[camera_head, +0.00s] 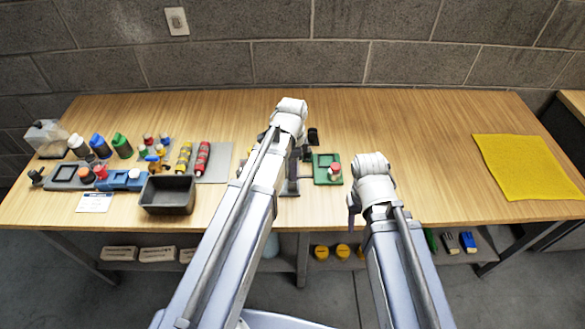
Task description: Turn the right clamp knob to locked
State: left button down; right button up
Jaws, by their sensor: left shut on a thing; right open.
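A dark fixture (290,188) stands at the middle of the bench, mostly behind my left arm, with a black knob-like part (313,137) showing to the right of that arm. I cannot make out which clamp knob is which or how either is turned. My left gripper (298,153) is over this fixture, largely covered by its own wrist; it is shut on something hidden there. My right gripper (354,205) is open over the bench's front part, right of the fixture, with its fingers mostly behind the wrist. It looks empty.
A green block with a red-and-white knob (335,172) sits between my grippers. A black bin (168,195), several bottles (122,146) and two canisters (202,157) crowd the bench's left. A yellow cloth (530,166) lies at right. The bench right of centre (430,140) is clear.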

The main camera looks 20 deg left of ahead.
dwell(0.4)
pick_arm(q)
jog(key=n, duration=0.4)
jog(key=shift+n, duration=0.4)
jog(key=n, duration=0.4)
jog(key=shift+n, duration=0.3)
jog(key=n, duration=0.4)
jog(key=shift+n, duration=2.3)
jog(key=c, duration=0.5)
grip_release()
